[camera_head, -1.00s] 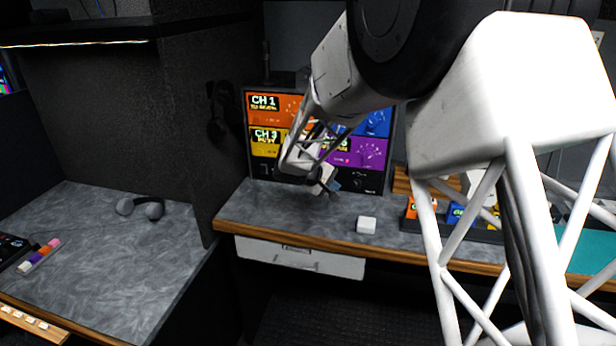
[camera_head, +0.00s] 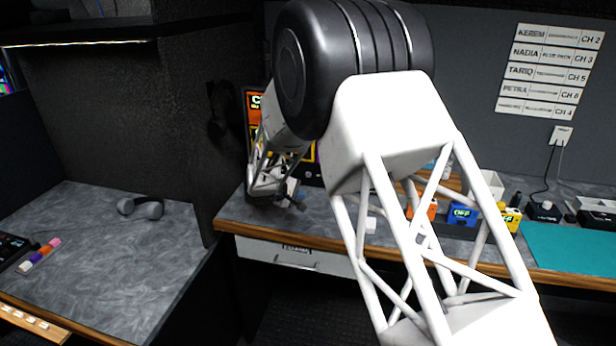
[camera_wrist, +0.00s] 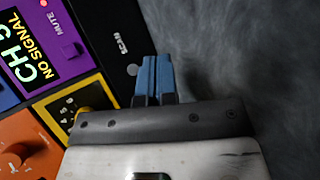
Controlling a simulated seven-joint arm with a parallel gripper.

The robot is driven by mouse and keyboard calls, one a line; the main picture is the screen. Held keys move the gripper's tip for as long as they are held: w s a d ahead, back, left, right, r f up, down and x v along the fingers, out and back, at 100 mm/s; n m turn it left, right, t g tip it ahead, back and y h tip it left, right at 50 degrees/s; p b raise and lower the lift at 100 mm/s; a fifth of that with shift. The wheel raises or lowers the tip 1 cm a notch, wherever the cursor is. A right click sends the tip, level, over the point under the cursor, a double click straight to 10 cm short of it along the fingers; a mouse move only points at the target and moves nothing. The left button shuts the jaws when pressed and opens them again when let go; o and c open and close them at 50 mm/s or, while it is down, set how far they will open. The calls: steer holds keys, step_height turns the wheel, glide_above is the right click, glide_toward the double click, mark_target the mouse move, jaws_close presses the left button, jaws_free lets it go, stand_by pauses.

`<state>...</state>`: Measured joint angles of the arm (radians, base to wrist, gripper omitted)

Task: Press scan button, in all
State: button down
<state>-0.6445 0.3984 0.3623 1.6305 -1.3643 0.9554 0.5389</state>
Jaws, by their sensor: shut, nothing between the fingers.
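The channel panel (camera_head: 254,103) stands on the desk in the head view, mostly hidden behind my arm. In the wrist view, its black strip (camera_wrist: 112,14) carries the word SCAN and a small round grey scan button (camera_wrist: 132,70). My gripper (camera_wrist: 154,63) is shut and empty, with its blue fingertips just right of the button. I cannot tell whether they touch the panel. The gripper (camera_head: 298,201) also shows in the head view, low in front of the panel and close above the desk. The button is not visible in the head view.
Headphones (camera_head: 141,207) lie on the left desk.

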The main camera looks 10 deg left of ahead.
steer(key=shift+w, duration=0.1)
steer(key=shift+w, duration=4.3)
steer(key=shift+w, duration=0.8)
steer(key=shift+s, duration=0.15)
stand_by(0.3)
steer(key=shift+s, duration=0.65)
steer(key=shift+s, duration=0.1)
steer(key=shift+s, duration=2.4)
